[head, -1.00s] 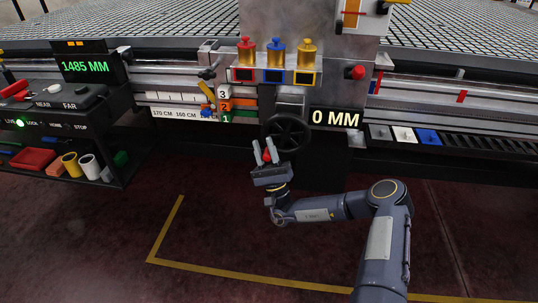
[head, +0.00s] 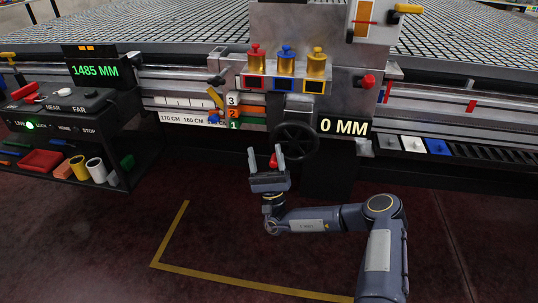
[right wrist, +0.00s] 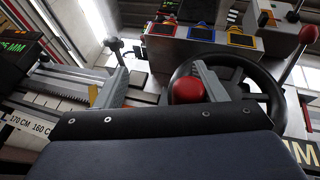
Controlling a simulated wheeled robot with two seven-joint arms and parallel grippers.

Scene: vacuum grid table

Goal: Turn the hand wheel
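The dark spoked hand wheel (head: 297,143) is mounted low on the grey machine front, left of the "0 MM" display. It also shows at the right in the right wrist view (right wrist: 268,82). A red knob (head: 273,161) shows at the wheel's lower left. My right gripper (head: 265,150) is open just in front of the wheel, fingers pointing up in the picture. In the right wrist view, the red knob (right wrist: 186,90) appears between the fingers, close beside the right one. I cannot tell whether they touch. My left gripper is not in view.
The "0 MM" display (head: 344,127) sits right of the wheel. Red, blue and yellow-topped canisters (head: 286,63) stand above it. A console (head: 62,108) with a shelf stands at the left. The floor below has a yellow line (head: 240,284).

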